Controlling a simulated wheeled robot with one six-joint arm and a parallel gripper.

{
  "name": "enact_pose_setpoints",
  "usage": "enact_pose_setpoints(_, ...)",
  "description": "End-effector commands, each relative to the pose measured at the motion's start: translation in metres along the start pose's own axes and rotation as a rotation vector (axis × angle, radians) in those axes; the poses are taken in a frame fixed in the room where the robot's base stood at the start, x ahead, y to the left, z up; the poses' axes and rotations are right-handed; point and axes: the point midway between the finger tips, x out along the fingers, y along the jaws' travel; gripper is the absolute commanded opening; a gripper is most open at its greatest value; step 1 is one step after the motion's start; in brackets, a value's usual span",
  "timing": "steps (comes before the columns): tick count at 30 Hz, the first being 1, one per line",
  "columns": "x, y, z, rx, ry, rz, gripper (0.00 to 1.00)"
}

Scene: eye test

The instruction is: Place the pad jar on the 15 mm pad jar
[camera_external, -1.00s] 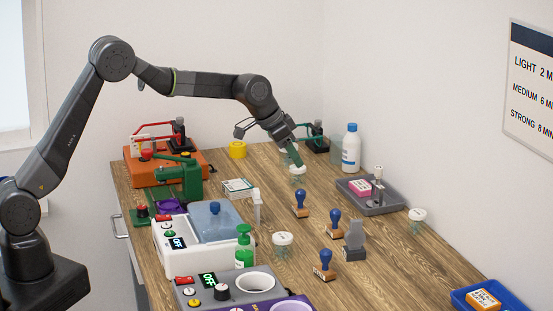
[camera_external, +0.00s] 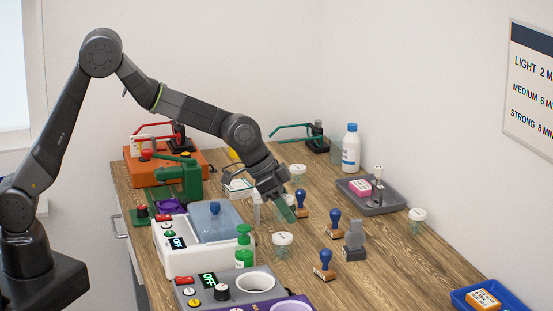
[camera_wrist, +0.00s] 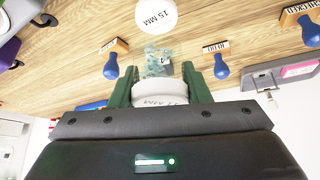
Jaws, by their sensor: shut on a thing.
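My gripper (camera_external: 287,207) is tilted down over the table's middle. Its green fingers also show in the wrist view (camera_wrist: 160,70), closed on both sides of a white-lidded pad jar (camera_wrist: 160,92). The lid's print is unreadable, and in the external view the fingers largely hide this jar. The 15 mm pad jar (camera_wrist: 157,15), with "15 MM" on its white lid, stands beyond the fingertips, apart from the held jar. It appears to be the glass jar (camera_external: 282,240) just in front of my gripper in the external view.
Blue-handled stamps (camera_external: 301,204) stand close to my gripper, near a grey block (camera_external: 354,240). White-lidded jars stand behind (camera_external: 298,170) and at right (camera_external: 417,215). A green pump bottle (camera_external: 243,250) and a white warmer (camera_external: 190,262) are at left; a grey tray (camera_external: 392,208) is at right.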

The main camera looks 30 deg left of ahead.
Motion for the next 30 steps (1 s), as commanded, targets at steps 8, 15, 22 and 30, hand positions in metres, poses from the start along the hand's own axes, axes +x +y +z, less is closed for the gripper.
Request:
enact_pose_setpoints(8, 0.027, 0.0, 0.016, -0.001, -0.003, 0.001, 0.2)
enact_pose_setpoints(15, 0.035, 0.0, 0.019, -0.001, 0.002, -0.001, 0.2)
enact_pose_setpoints(22, 0.037, 0.0, 0.021, -0.001, 0.001, -0.001, 0.47)
enact_pose_setpoints(30, 0.037, 0.0, 0.021, -0.001, 0.001, -0.001, 0.65)
